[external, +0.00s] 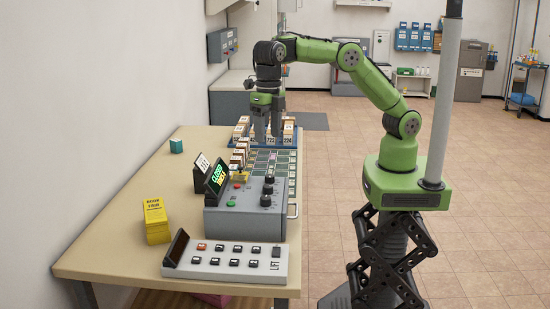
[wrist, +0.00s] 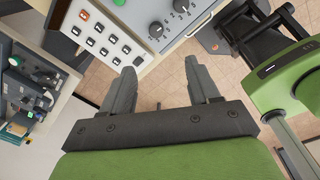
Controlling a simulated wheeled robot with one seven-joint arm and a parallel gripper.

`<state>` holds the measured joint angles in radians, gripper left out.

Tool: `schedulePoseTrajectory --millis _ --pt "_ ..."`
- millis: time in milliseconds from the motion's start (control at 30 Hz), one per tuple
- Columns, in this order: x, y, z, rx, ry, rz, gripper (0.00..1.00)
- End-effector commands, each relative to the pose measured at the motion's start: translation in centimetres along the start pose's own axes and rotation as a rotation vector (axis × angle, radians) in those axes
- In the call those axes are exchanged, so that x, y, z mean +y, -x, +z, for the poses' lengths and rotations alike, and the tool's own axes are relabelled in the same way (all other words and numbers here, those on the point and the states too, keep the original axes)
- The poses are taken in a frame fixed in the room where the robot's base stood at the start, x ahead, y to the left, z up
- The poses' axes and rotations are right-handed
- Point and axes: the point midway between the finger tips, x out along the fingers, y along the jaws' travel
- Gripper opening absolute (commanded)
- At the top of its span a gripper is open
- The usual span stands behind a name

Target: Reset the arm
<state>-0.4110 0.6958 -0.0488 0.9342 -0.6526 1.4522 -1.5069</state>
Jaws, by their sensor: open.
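My green arm (external: 350,58) arches from its base over to the table, with the forearm bent down at the wrist. My gripper (external: 267,137) points down above the far part of the table, by the blue tray (external: 237,143) of small labelled boxes. Its two grey fingers stand apart with nothing visible between them. In the wrist view the gripper (wrist: 160,70) also shows spread, empty fingers with floor tiles between them. How far the fingertips are above the boxes is hard to tell.
A white wall (external: 70,100) runs along the left. Open tiled floor (external: 480,190) lies right of my base.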

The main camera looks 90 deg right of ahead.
Motion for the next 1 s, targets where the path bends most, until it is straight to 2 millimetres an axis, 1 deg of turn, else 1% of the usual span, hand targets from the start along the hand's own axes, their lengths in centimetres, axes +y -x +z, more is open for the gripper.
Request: schedulePoseTrajectory --millis 33,67,100,167,200,267,300,367,400,433,467,500,600,700,733,833,1000 --pt "-2.0 2.7 0.2 0.000 -0.159 0.039 0.61" --pt "-3.3 4.0 0.2 0.004 -0.275 0.062 0.61" --pt "-5.1 5.5 0.1 0.010 -0.429 0.092 0.61" --pt "-8.0 7.5 -0.2 0.020 -0.658 0.137 0.61" --pt "-10.0 8.5 -0.6 0.026 -0.809 0.167 0.61" --pt "-13.1 9.6 -1.2 0.036 -1.035 0.213 0.61" --pt "-15.3 10.1 -1.8 0.043 -1.184 0.245 0.61" --pt "-18.5 10.4 -2.8 0.054 -1.406 0.297 0.61" --pt "-20.7 10.3 -3.5 0.061 -1.552 0.332 0.61" --pt "-22.4 10.0 -4.1 0.067 -1.661 0.359 0.61" --pt "-24.1 9.7 -4.7 0.073 -1.768 0.388 0.61" --pt "-26.1 9.0 -5.5 0.081 -1.906 0.427 0.61" --pt "-30.5 7.0 -7.2 0.101 -2.197 0.523 0.61" --pt "-33.1 5.2 -8.2 0.116 -2.381 0.589 0.61" --pt "-33.6 4.9 -8.4 0.119 -2.414 0.603 0.61" --pt "-34.2 4.4 -8.7 0.124 -2.464 0.619 0.61" --pt "-34.2 4.3 -8.7 0.124 -2.466 0.619 0.61"
